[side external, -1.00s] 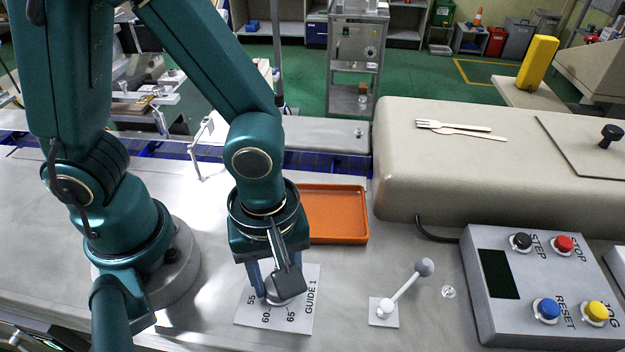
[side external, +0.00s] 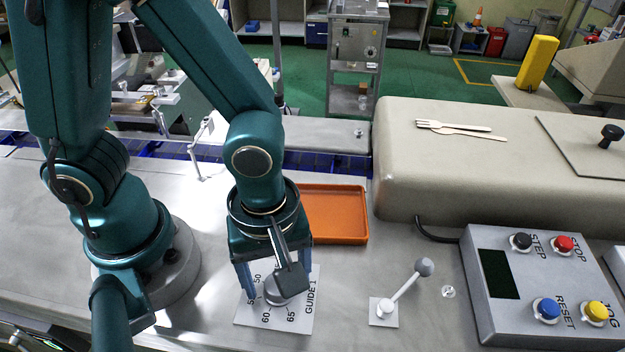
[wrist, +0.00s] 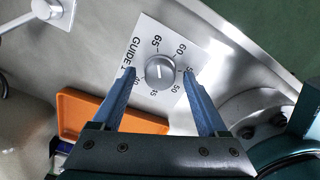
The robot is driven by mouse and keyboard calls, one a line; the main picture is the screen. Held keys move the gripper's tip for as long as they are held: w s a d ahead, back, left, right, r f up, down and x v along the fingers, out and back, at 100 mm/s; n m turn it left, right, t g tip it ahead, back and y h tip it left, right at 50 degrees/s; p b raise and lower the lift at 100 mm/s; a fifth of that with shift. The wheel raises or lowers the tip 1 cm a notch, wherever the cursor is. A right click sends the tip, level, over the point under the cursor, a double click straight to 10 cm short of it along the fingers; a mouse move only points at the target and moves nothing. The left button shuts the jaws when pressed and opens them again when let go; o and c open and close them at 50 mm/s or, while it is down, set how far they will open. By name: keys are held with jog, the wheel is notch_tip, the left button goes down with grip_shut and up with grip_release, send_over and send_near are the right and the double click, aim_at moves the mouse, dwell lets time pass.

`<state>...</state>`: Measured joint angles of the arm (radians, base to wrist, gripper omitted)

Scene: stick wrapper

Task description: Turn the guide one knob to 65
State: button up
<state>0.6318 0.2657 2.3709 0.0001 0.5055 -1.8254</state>
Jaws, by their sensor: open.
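The guide one knob (wrist: 160,72) is a round grey dial with a white pointer mark, on a white plate (wrist: 148,29) lettered GUIDE 1. In the wrist view the mark points up the picture, toward the side of the 65 and 60 labels; I cannot read its exact value. My gripper (wrist: 159,74) is open, with one blue finger on each side of the knob and a gap to it on both sides. In the side view my gripper (side external: 276,282) is low over the plate, and its dark wrist part hides much of the knob.
An orange tray (side external: 335,238) lies behind the plate. A small lever (side external: 402,292) with a grey ball end stands to the right. Farther right is a grey button box (side external: 487,312) with several coloured buttons. A beige housing (side external: 450,170) rises behind.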

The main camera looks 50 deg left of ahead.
jog(key=shift+r, duration=2.5)
